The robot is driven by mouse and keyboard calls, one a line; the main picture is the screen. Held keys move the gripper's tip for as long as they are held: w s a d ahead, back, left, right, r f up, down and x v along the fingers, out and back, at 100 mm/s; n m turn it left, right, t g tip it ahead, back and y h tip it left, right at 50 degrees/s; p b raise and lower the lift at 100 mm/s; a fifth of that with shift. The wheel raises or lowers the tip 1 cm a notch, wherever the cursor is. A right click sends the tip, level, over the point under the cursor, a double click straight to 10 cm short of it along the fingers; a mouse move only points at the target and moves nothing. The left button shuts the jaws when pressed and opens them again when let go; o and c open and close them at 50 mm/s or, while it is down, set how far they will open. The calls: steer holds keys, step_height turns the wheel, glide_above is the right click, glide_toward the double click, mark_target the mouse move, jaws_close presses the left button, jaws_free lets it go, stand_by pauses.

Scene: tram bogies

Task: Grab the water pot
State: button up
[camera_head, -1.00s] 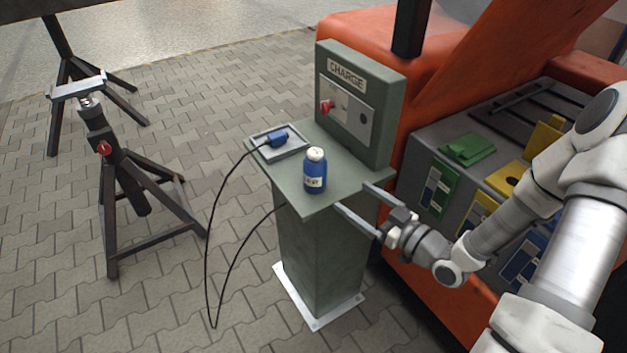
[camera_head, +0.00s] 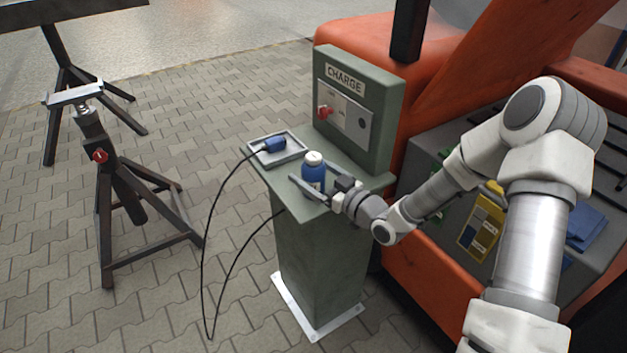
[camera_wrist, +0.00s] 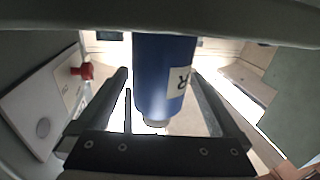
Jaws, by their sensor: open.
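The water pot is a blue bottle (camera_head: 314,172) with a white cap and a pale label. It stands upright on the green charging pedestal's top (camera_head: 345,180). My gripper (camera_head: 316,186) is open and has come to the bottle from the right and front. In the wrist view the blue bottle (camera_wrist: 165,75) is between the two dark fingers, with a visible gap on either side. The lower part of the bottle is partly hidden by my gripper in the head view.
The CHARGE panel (camera_head: 352,105) with a red knob rises behind the bottle. A tray (camera_head: 297,148) with a blue plug (camera_head: 274,144) and hanging black cable lies to the left. The orange vehicle (camera_head: 430,255) stands to the right, a black stand (camera_head: 125,190) at left.

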steer(key=shift+x, duration=1.45)
steer(key=c, duration=1.5)
steer(key=shift+r, duration=0.1)
